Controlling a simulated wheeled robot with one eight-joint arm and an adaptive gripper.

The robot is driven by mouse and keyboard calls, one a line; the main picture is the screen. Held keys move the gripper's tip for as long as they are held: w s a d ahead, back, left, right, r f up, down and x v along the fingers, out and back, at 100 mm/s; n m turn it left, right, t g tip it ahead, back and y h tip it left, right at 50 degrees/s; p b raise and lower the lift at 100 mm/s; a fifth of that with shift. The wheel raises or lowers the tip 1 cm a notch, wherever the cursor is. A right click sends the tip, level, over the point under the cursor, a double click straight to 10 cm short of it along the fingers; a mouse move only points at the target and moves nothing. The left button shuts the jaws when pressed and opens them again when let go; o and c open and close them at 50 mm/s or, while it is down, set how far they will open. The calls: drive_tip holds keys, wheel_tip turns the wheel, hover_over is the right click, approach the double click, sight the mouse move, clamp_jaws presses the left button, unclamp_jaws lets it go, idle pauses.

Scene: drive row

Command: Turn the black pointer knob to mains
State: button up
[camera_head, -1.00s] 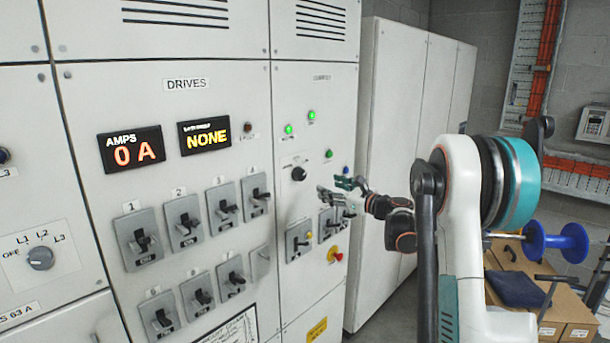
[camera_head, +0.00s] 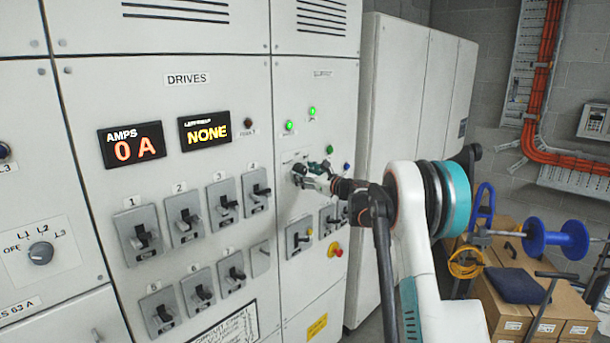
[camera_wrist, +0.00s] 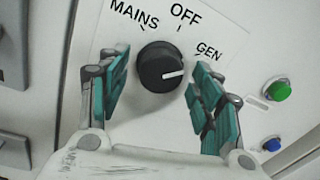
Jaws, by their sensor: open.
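The black pointer knob (camera_wrist: 160,62) sits on a white label plate (camera_wrist: 232,40) marked MAINS at upper left, OFF at top and GEN at right. Its white pointer line points right, towards the GEN side. My gripper (camera_wrist: 160,78) is open in the wrist view, with one teal-padded finger on each side of the knob. Gaps show between the pads and the knob. In the head view my gripper (camera_head: 312,177) is at the knob on the right-hand panel and largely hides it.
A green button (camera_wrist: 278,91) and a blue button (camera_wrist: 271,145) stand right of the plate in the wrist view. Switch handles (camera_head: 299,239) and a red emergency button (camera_head: 334,249) lie below. The aisle at right holds cardboard boxes (camera_head: 505,305) and a blue reel (camera_head: 556,238).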

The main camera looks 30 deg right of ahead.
drive_tip(key=shift+w, duration=0.1)
drive_tip(key=c, duration=1.1)
drive_tip(key=shift+o, duration=0.2)
drive_tip(key=shift+n, duration=0.3)
drive_tip(key=n+b, duration=0.1)
drive_tip(key=n, duration=0.2)
drive_tip(key=shift+f+n, duration=0.1)
drive_tip(key=shift+n, duration=0.2)
drive_tip(key=n+b, duration=0.1)
drive_tip(key=n, duration=0.4)
drive_tip(key=shift+n+b, duration=0.3)
drive_tip(key=shift+b, duration=0.1)
drive_tip(key=n+y, duration=0.1)
drive_tip(key=n, duration=0.4)
drive_tip(key=shift+d+n+b, duration=0.1)
drive_tip(key=shift+n+b, duration=0.25)
drive_tip(key=shift+n, duration=0.05)
drive_tip(key=n, duration=0.5)
drive_tip(key=shift+y, duration=0.4)
drive_tip(key=shift+n, duration=0.3)
